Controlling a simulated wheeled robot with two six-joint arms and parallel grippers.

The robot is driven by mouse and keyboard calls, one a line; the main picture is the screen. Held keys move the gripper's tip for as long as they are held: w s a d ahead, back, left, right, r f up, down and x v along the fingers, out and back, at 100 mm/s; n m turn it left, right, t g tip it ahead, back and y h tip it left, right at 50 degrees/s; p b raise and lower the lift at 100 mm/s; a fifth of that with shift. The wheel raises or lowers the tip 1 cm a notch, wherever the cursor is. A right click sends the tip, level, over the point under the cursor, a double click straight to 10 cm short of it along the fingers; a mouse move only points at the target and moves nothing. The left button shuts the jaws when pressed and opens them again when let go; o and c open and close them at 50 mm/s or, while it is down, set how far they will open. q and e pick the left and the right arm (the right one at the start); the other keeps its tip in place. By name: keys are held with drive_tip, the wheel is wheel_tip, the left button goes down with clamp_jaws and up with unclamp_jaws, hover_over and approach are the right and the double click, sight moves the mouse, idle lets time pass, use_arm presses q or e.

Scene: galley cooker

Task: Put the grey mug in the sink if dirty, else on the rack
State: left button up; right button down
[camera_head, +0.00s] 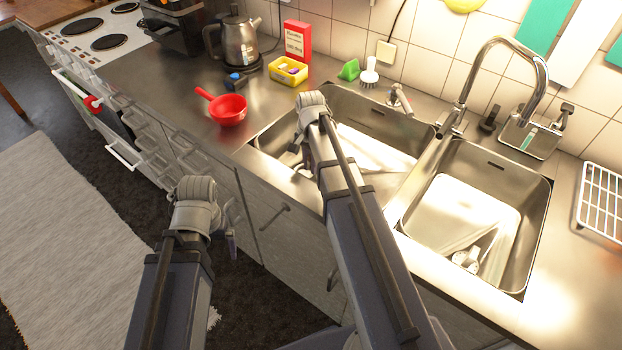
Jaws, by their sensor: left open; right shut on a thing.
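The steel sink has a left basin (343,97) and a right basin (536,206). The white wire rack (603,200) is at the right edge of the counter. My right gripper (299,160) is over the left part of the left basin, pointing down. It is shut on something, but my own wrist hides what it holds. I cannot make out the grey mug, so I cannot tell whether it is clean or dirty. My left gripper (231,240) is open, low in front of the cabinets, mostly hidden behind its wrist.
A red ladle-like pan (228,110) stands on the counter left of the sink. Behind it are a kettle (240,42), a yellow box (288,71) and a red carton (298,38). The tall tap (541,85) rises behind the basins. Counter between right basin and rack is clear.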

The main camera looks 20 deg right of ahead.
drive_tip(key=shift+f+b, duration=1.9)
drive_tip(key=shift+f, duration=0.05)
drive_tip(key=shift+r, duration=0.15)
drive_tip(key=c, duration=1.3)
unclamp_jaws()
drive_tip(key=shift+f, duration=0.2)
drive_tip(key=o, duration=0.5)
drive_tip(key=shift+r, duration=0.1)
wheel_tip(320, 180, up, 12)
drive_tip(key=p, duration=1.2)
drive_tip(key=shift+r, duration=0.1)
